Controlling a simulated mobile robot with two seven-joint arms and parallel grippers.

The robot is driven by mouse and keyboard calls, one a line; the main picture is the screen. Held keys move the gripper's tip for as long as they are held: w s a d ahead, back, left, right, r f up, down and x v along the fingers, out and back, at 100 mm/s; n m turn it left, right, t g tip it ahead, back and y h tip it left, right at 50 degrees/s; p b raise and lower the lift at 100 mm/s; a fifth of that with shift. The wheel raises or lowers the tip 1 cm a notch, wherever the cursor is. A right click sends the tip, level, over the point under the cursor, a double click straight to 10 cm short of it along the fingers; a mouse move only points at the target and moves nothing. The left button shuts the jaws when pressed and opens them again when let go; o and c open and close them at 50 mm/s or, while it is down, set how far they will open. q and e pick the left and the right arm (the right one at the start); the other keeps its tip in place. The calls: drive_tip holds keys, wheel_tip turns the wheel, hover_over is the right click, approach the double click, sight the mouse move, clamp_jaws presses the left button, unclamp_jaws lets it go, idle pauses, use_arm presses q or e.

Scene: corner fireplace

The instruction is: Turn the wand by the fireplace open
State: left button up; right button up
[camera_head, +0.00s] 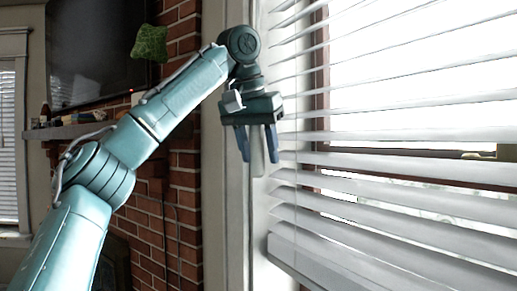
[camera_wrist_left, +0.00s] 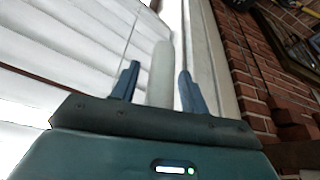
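The wand (camera_head: 258,165) is a pale grey-white rod hanging upright beside the window blinds (camera_head: 390,160). Its rounded lower part shows between the fingers of my left gripper (camera_head: 259,158), which points down at the left edge of the blinds. In the left wrist view the wand (camera_wrist_left: 160,72) stands between the two blue fingers of the left gripper (camera_wrist_left: 160,78), with a gap on each side. The left gripper is open around the wand and not clamped on it. The upper part of the wand is largely hidden behind the gripper and wrist. My right gripper is out of view.
The blind slats are close to the right of the gripper. A white window frame (camera_head: 226,185) and red brick wall (camera_head: 180,220) are to the left. A mantel (camera_head: 80,130) and dark screen (camera_head: 95,50) lie farther back.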

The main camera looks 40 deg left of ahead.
use_arm(q)
drive_tip(key=c, duration=0.9)
drive_tip(key=m+h, duration=0.1)
drive_tip(key=m, duration=0.3)
drive_tip(key=shift+d+m+h, duration=0.1)
drive_tip(key=shift+m+h, duration=0.2)
drive_tip(key=shift+h, duration=0.1)
drive_tip(key=o, duration=1)
drive_tip(key=shift+c, duration=0.2)
drive_tip(key=shift+r, duration=0.1)
drive_tip(key=v, duration=1.2)
drive_tip(key=shift+s, duration=0.1)
